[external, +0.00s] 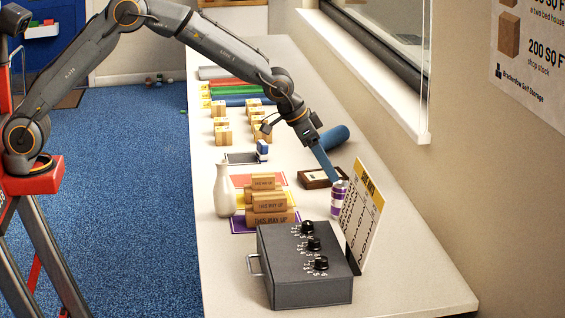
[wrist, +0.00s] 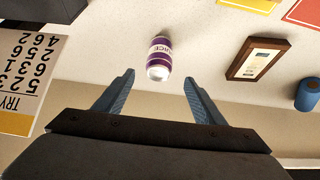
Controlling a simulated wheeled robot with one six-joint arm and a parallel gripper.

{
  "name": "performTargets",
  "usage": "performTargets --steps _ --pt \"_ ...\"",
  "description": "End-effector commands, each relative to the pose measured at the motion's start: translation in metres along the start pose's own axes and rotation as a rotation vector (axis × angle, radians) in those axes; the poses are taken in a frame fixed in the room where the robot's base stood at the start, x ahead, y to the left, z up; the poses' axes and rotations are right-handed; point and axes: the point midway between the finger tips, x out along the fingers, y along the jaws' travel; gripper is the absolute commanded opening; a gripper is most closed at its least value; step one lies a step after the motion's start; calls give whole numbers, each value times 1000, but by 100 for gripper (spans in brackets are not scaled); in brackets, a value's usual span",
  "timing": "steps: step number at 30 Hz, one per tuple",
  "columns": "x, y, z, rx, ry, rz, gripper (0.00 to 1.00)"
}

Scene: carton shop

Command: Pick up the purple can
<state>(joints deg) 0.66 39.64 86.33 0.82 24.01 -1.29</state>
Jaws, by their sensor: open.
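The purple can (external: 337,203) with a white label band stands upright on the white counter, just left of the number card. In the wrist view the can (wrist: 159,58) is between and beyond my two blue fingertips, slightly ahead of them. My gripper (external: 338,180) is open and empty, with its fingers pointing down toward the top of the can. In the wrist view my gripper (wrist: 158,80) shows a wide gap between its fingers, and neither finger touches the can there.
The number card (external: 365,218) stands close beside the can, behind the grey box with black knobs (external: 300,272). A wooden plaque (external: 318,179) and blue roll (external: 334,137) lie behind the can. Stacked cartons (external: 268,204) and a white bottle (external: 223,190) are to the left.

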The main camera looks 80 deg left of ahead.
Motion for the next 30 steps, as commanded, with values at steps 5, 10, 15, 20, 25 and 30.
performTargets --steps 5,10,15,20,25,30 --pt "27 0 16 0 -3 0 64" --pt "40 0 18 0 -5 0 64" --pt "53 0 17 0 -4 0 64" --pt "66 1 15 0 -5 0 64" --pt "85 2 12 -1 -5 0 64" --pt "100 2 11 -1 -3 0 64"
